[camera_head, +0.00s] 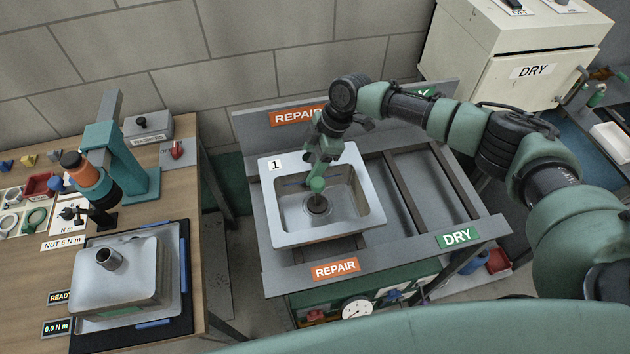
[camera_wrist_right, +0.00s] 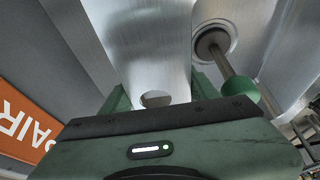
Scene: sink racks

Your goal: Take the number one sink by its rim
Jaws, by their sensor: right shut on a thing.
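The number one sink (camera_head: 360,205), a square steel basin with a "1" label (camera_head: 275,165) at its back left corner, sits upright on the left part of the grey rack (camera_head: 300,279), by the REPAIR signs. My right gripper (camera_head: 322,152) reaches down at the sink's back rim and is shut on it. In the right wrist view the steel wall (camera_wrist_right: 140,45) runs between the fingers. A rod with a green knob (camera_head: 317,185) stands over the drain (camera_head: 317,204); it also shows in the right wrist view (camera_wrist_right: 243,90). The exact finger contact is partly hidden. My left gripper is not in view.
The rack's right part, marked DRY (camera_head: 457,238), is empty between dark rails. A second sink (camera_head: 115,275) lies upside down on a black mat at left, below a teal driver stand (camera_head: 130,150). A cream DRY cabinet (camera_head: 540,75) stands at back right.

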